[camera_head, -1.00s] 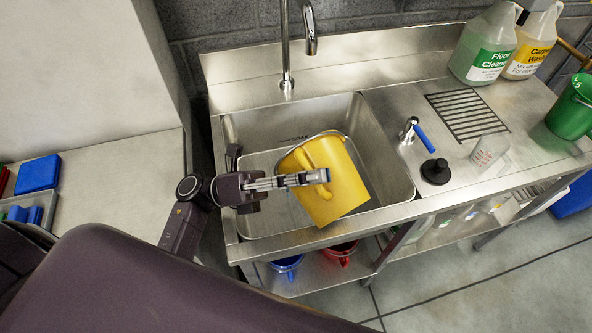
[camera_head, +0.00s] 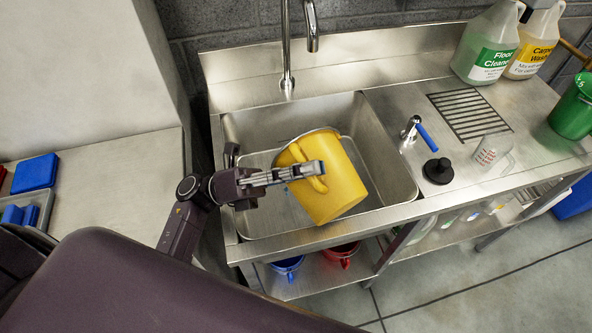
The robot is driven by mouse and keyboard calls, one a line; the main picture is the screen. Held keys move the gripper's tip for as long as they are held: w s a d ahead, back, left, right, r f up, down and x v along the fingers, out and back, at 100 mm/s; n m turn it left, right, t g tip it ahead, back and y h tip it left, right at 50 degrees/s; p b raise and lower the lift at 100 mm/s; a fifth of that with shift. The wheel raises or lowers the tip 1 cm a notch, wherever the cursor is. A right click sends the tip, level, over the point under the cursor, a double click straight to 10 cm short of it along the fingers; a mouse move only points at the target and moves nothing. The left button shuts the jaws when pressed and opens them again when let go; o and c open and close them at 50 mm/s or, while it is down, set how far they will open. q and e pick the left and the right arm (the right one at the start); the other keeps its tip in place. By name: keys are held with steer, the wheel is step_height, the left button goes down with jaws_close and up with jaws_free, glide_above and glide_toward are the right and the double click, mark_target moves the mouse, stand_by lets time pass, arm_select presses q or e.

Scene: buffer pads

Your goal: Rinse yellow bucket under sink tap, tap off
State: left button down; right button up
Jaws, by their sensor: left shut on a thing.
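The yellow bucket (camera_head: 338,192) is tilted over the sink basin (camera_head: 392,190), its rim toward the upper left. I cannot tell whether it touches the basin. My left gripper (camera_head: 312,172) reaches in from the left and is shut on the bucket's side handle; the fingers hide part of it. The tap spout (camera_head: 312,42) hangs above the back of the sink, and no water shows below it. A lever with a blue handle (camera_head: 426,137) stands on the counter right of the basin. The bucket's inside is hidden. My right gripper is not in view.
A black plug (camera_head: 438,170), a clear measuring jug (camera_head: 491,152), a drain grate (camera_head: 470,116), a green jug (camera_head: 574,108) and two cleaner bottles (camera_head: 490,45) (camera_head: 533,42) occupy the right counter. Blue (camera_head: 288,265) and red (camera_head: 343,253) buckets sit on the shelf below.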

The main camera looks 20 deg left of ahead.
arm_select(q)
steer(key=shift+w, duration=0.1)
steer(key=shift+w+a+f+n+b, duration=0.2)
steer(key=shift+a+n+b, duration=0.1)
steer(key=shift+a+b, duration=0.15)
steer(key=shift+w, duration=0.1)
steer(key=shift+t, duration=0.3)
steer(key=shift+w, duration=0.1)
